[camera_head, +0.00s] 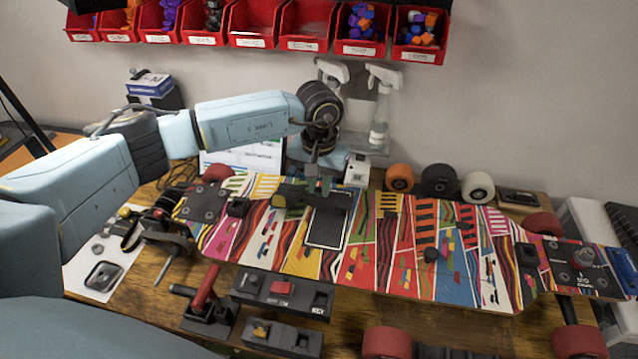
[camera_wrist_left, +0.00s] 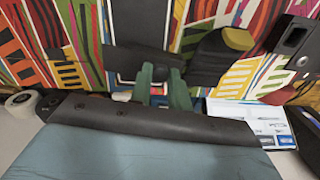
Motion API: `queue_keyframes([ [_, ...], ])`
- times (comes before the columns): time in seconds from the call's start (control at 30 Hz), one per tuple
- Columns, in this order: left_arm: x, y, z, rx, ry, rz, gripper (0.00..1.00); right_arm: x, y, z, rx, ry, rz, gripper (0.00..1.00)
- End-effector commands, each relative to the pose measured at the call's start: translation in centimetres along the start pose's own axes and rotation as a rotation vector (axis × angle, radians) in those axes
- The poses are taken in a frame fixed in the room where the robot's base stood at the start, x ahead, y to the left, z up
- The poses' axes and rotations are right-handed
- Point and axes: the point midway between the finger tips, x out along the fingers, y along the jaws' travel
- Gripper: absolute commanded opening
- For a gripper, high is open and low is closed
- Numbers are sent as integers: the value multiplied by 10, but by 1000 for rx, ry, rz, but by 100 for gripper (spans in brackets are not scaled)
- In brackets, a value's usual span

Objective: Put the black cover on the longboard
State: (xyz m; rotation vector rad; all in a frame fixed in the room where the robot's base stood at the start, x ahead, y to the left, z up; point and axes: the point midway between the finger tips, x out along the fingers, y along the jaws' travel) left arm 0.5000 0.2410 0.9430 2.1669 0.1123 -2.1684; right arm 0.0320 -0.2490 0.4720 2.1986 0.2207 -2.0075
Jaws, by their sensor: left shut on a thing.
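The longboard (camera_head: 385,240), with a multicoloured striped deck, lies lengthwise across the bench. A dark rectangular recess with a pale rim (camera_head: 326,227) is in its deck, left of the middle. My left gripper (camera_head: 322,184) is above the deck at the far end of this recess. Its green fingers (camera_wrist_left: 161,85) are shut on a flat black piece, which looks like the black cover (camera_wrist_left: 145,62). The cover (camera_head: 341,199) is at the recess's far end; I cannot tell whether it touches the deck. The fingers hide part of it. My right gripper is not in view.
Loose wheels (camera_head: 440,181) and spray bottles (camera_head: 381,105) stand behind the board. A red-handled clamp (camera_head: 207,295) and black button boxes (camera_head: 283,292) are in front.

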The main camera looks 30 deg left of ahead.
Motion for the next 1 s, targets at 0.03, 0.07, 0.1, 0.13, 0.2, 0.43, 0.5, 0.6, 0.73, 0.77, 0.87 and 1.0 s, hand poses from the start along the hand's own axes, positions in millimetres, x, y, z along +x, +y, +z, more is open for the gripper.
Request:
queue_keyframes([
  [0.03, 0, 0, 0, 0, 1, 0, 2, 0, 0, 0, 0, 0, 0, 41],
  [0.07, 0, 0, 0, 0, 0, 0, 2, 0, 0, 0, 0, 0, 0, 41],
  [0.1, 0, 0, 0, 0, 0, 0, 2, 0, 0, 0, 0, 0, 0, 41],
  [0.13, 0, 0, 0, 0, 0, 0, 2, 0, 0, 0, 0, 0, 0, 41],
  [0.2, -1, 0, 0, 0, 0, 0, 22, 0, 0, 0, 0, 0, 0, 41],
  [0.43, 0, 0, 0, 0, 0, 0, 44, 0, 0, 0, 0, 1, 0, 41],
  [0.5, 0, 0, 0, 0, 0, 0, 44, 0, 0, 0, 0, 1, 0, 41],
  [0.6, 0, 0, 0, 0, 0, 0, 38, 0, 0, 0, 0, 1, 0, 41],
  [0.73, 0, 0, 0, 0, 0, 0, 35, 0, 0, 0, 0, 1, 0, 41],
  [0.77, 0, 0, 0, 0, 0, 0, 35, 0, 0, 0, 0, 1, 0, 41],
  [0.87, 0, 0, 0, 0, 0, 0, 35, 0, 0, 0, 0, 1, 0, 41],
  [1.0, 0, 0, 0, 0, 0, 0, 35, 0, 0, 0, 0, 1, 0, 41],
])
